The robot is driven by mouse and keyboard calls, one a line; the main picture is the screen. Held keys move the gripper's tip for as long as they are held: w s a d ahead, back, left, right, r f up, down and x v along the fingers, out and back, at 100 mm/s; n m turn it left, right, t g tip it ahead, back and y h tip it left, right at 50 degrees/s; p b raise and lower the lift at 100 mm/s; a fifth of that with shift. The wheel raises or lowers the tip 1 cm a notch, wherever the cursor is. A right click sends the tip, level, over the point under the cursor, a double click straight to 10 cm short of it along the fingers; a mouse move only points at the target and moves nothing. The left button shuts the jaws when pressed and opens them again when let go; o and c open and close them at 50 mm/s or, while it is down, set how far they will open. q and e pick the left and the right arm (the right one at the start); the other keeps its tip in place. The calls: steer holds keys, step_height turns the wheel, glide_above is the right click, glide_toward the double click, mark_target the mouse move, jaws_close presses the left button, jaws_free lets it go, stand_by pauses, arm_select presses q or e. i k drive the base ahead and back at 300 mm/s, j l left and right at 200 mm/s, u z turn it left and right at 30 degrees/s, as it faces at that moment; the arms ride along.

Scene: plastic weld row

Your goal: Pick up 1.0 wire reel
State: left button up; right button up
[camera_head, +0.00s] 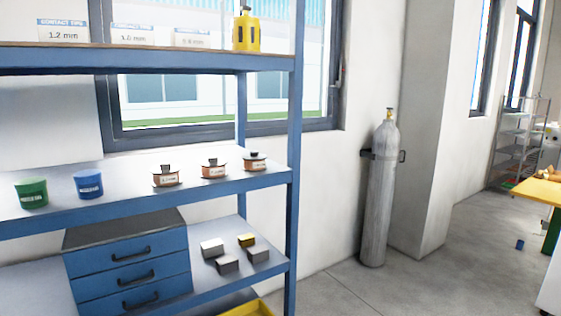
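Three wire reels, copper-coloured with dark tops and pale labels, stand in a row on the middle shelf (120,204) of a blue rack. They are the left reel (166,178), the middle reel (214,170) and the right reel (254,163). Their labels are too small to read, so I cannot tell which is the 1.0 one. The reels stand apart from each other near the shelf's right half. Neither of my grippers is in view.
A green tub (32,194) and a blue tub (89,186) stand left of the reels. Below are a blue drawer unit (128,265) and several small blocks (228,264). A rack post (294,150) bounds the shelf at right. A gas cylinder (379,195) stands by the wall; floor (440,285) shows clear.

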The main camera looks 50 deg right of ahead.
mark_target(254, 161)
steer(key=l+z, duration=0.1)
steer(key=l, duration=0.65)
steer(key=k+l, duration=0.1)
steer(key=l, duration=0.7)
steer(key=z, duration=0.05)
